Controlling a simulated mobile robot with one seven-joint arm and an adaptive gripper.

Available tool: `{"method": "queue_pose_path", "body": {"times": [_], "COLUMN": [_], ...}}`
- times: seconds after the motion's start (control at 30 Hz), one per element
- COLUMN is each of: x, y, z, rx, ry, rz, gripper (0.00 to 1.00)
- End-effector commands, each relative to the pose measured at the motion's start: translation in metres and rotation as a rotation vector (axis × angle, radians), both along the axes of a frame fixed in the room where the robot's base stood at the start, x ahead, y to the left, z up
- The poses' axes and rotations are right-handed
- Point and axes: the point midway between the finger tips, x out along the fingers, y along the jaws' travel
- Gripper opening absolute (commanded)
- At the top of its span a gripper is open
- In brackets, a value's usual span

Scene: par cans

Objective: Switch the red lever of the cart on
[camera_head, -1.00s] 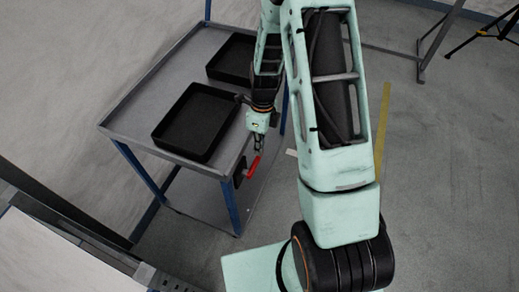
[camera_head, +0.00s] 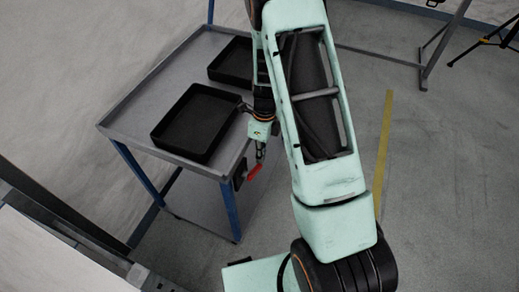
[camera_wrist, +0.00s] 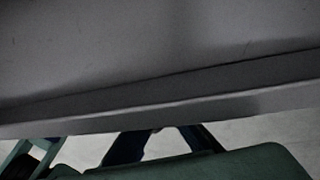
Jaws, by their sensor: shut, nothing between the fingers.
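The cart (camera_head: 130,112) is a grey-topped table with blue legs, left of centre in the head view. Its red lever (camera_head: 254,172) sticks out from a dark box (camera_head: 238,175) on the cart's near right side, sloping up to the right. My gripper (camera_head: 260,157) is shut and empty, pointing down just above the lever's outer end. Whether the fingertips touch the lever I cannot tell. The wrist view shows the cart's grey edge (camera_wrist: 160,105) close up, and neither the lever nor the fingertips.
Two black trays, a near one (camera_head: 196,122) and a far one (camera_head: 232,62), lie on the cart top. A pale table (camera_head: 50,255) stands at the lower left.

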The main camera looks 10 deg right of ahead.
Motion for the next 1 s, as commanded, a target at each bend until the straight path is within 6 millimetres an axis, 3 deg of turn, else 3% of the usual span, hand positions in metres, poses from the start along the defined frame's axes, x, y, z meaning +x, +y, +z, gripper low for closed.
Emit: {"method": "queue_pose_path", "body": {"times": [0.57, 1.0], "x": [0.000, -0.001], "y": [0.000, 0.000], "z": [-0.001, 0.015], "rx": [0.000, 0.000], "ry": [0.000, 0.001], "rz": [0.000, 0.000], "gripper": [0.00, 0.00]}}
